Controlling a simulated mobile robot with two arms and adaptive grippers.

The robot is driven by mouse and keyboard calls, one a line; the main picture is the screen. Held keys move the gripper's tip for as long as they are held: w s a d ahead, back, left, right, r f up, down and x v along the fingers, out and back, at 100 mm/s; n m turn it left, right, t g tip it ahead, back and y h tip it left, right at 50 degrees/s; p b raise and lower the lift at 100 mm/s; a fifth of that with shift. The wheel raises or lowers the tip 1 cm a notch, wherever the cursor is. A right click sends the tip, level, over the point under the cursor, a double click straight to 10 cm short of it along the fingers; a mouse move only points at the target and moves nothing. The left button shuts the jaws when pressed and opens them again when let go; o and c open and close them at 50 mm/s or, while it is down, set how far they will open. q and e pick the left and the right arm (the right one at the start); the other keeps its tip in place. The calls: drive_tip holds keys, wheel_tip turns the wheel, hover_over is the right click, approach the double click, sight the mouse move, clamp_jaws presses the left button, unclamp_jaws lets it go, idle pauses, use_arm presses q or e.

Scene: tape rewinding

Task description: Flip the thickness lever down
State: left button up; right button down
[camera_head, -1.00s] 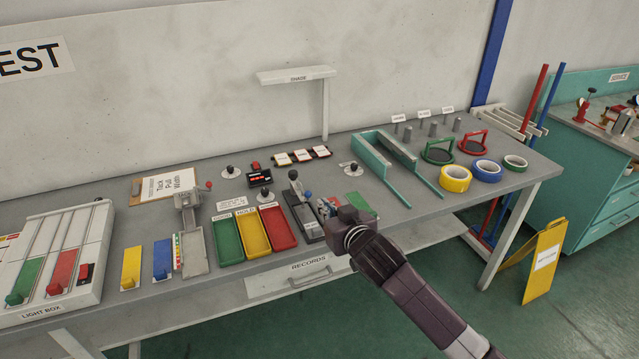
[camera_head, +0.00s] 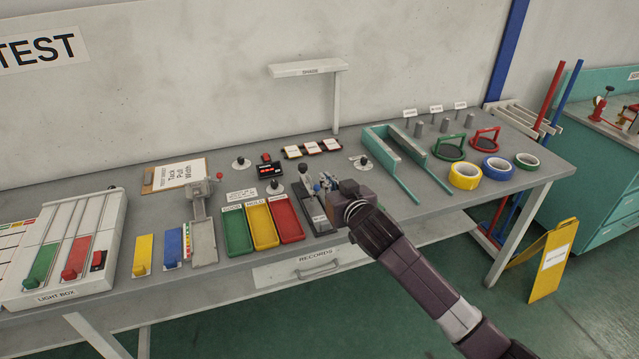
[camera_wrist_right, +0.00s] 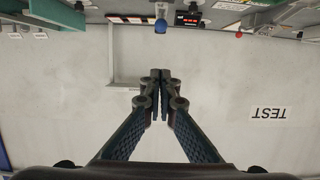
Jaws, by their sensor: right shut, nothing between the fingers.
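A dark gauge stand (camera_head: 315,212) sits on the bench right of the red tray, with a black-topped upright (camera_head: 304,172). A small blue ball knob (camera_head: 317,187) shows beside it, close to my right gripper (camera_head: 328,184). It is likely the thickness lever's knob, but its label cannot be read. In the right wrist view, a blue ball (camera_wrist_right: 160,25) shows beyond my fingertips (camera_wrist_right: 160,76), apart from them in the picture. The fingers are together and empty. My gripper body hides part of the stand's right side. My left gripper is not in view.
Green, yellow and red trays (camera_head: 289,222) stand left of the gauge. A tester with a red knob (camera_head: 219,176) stands further left. A teal U-shaped frame (camera_head: 378,143) and tape rolls (camera_head: 465,176) lie to the right. A shade shelf (camera_head: 306,69) overhangs the back.

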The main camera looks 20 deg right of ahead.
drive_tip(key=w+f+p, duration=0.1)
drive_tip(key=w+f, duration=0.4)
drive_tip(key=shift+w+f+p, duration=0.2)
drive_tip(key=shift+p, duration=0.1)
idle(0.4)
